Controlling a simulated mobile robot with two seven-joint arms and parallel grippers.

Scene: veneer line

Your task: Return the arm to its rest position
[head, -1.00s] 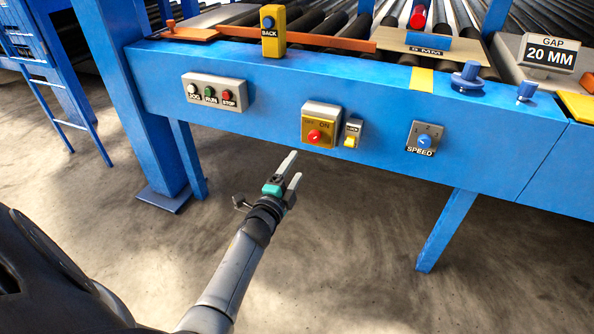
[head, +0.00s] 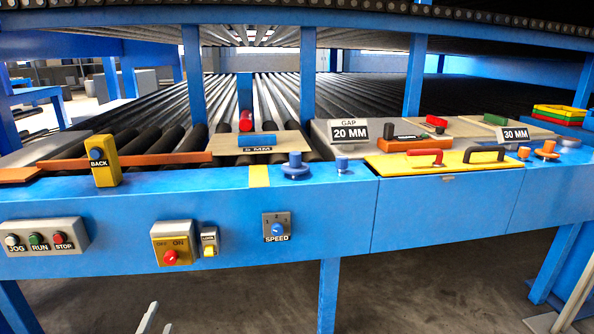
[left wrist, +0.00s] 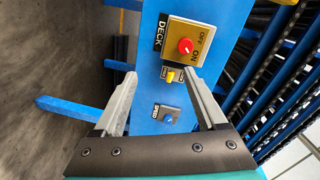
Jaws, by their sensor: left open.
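Beyond the fingers are the yellow OFF/ON switch box (left wrist: 188,45) with a red knob, a small yellow lock switch (left wrist: 172,76) and the SPEED dial (left wrist: 166,115). The fingers appear apart from these controls. In the head view the OFF/ON box (head: 172,243) sits above the fingertips. My right gripper is not in view.
The blue front beam (head: 330,215) carries the JOG/RUN/STOP panel (head: 42,237) and the SPEED dial (head: 277,227). Above are the BACK post (head: 104,160), rollers (head: 275,95) and a yellow cover (head: 440,162) with handles. Below the beam is open concrete floor (head: 420,290).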

